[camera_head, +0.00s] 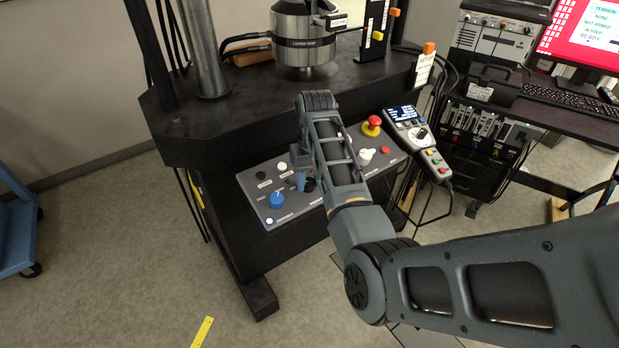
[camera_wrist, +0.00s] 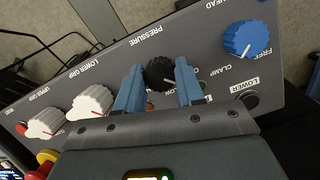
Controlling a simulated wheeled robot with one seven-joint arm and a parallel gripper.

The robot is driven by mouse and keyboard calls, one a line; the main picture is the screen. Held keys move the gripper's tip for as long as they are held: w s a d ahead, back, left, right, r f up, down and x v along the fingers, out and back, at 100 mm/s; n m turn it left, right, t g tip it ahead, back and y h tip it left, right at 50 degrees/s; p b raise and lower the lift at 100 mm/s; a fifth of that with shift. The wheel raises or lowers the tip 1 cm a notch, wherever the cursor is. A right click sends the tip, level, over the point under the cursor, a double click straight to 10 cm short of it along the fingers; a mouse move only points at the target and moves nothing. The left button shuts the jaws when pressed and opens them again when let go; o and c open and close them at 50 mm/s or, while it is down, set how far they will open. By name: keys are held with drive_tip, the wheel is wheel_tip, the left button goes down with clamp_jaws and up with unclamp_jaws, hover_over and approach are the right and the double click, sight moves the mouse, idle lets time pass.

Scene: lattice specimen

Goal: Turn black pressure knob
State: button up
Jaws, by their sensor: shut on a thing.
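The black pressure knob (camera_wrist: 160,72) is on the grey sloped control panel (camera_wrist: 215,75), below the PRESSURE label in the wrist view. My gripper (camera_wrist: 159,80) has its two blue fingers on either side of this knob and is shut on it. In the head view, my gripper (camera_head: 304,181) is at the panel (camera_head: 287,215), and my arm covers much of the panel's middle.
A blue knob (camera_wrist: 248,40) and a LOWER button (camera_wrist: 250,99) are close beside my gripper. Two white knobs (camera_wrist: 92,103) are on the other side. In the head view, a red emergency button (camera_head: 372,124) and a handheld controller (camera_head: 414,133) are to the right.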

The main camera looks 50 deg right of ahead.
drive_tip(key=m+p, duration=0.3)
drive_tip(key=shift+r+m+y, duration=0.2)
drive_tip(key=shift+m+y, duration=0.1)
drive_tip(key=m+t, duration=0.1)
drive_tip(key=m, duration=0.2)
drive_tip(key=shift+d+f+p, duration=0.1)
drive_tip(key=shift+f+p, duration=0.1)
drive_tip(key=shift+p, duration=0.2)
drive_tip(key=shift+m+t+y, duration=0.3)
drive_tip(key=shift+m+t, duration=0.1)
drive_tip(key=shift+m, duration=0.7)
drive_tip(key=o, duration=1)
drive_tip(key=shift+s, duration=0.1)
drive_tip(key=shift+o, duration=0.2)
drive_tip(key=v, duration=0.7)
drive_tip(key=shift+r+b, duration=0.35)
drive_tip(key=shift+d, duration=0.1)
